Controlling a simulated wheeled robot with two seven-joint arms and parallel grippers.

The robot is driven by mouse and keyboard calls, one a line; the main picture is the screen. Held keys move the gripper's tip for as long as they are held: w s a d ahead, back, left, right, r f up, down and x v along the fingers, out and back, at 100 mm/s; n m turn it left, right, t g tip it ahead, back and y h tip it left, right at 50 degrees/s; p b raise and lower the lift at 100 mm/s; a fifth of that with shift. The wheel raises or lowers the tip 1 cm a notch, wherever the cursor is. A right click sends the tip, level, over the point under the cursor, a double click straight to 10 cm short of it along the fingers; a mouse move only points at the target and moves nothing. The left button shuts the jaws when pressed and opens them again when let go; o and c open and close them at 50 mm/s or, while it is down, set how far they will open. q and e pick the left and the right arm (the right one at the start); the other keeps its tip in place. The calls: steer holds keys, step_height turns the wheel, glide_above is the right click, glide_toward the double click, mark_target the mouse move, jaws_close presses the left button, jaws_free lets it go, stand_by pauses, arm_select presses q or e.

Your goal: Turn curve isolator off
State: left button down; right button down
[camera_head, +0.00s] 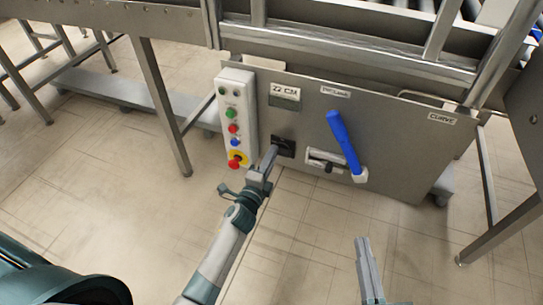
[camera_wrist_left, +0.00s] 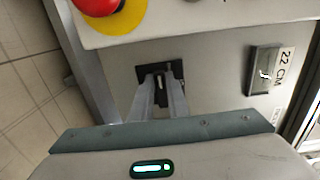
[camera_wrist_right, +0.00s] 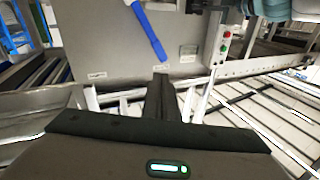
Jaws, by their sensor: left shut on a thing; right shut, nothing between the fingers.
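A grey metal panel (camera_head: 400,165) under the conveyor carries a "CURVE" label (camera_head: 442,119). A small black switch (camera_head: 287,150) sits on its left part; it also shows in the left wrist view (camera_wrist_left: 179,70). I take it for the isolator. My left gripper (camera_head: 272,154) is at this switch, its fingers (camera_wrist_left: 160,88) shut on the small knob in the middle. The fingers partly hide the knob, so its exact angle is hard to tell. My right gripper (camera_head: 362,245) is shut and empty, low in front of the panel and apart from it; its fingers show in the right wrist view (camera_wrist_right: 160,85).
A pale button box (camera_head: 237,118) with a red emergency stop (camera_head: 235,163) on yellow stands just left of the switch. A blue lever (camera_head: 343,140) sticks up to its right. A "22 CM" plate (camera_head: 285,92) is above. The tiled floor (camera_head: 330,220) in front is clear.

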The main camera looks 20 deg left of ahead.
arm_select(q)
steer(key=shift+f, duration=0.1)
steer(key=c, duration=1.7)
jaws_free()
steer(key=shift+s, duration=0.15)
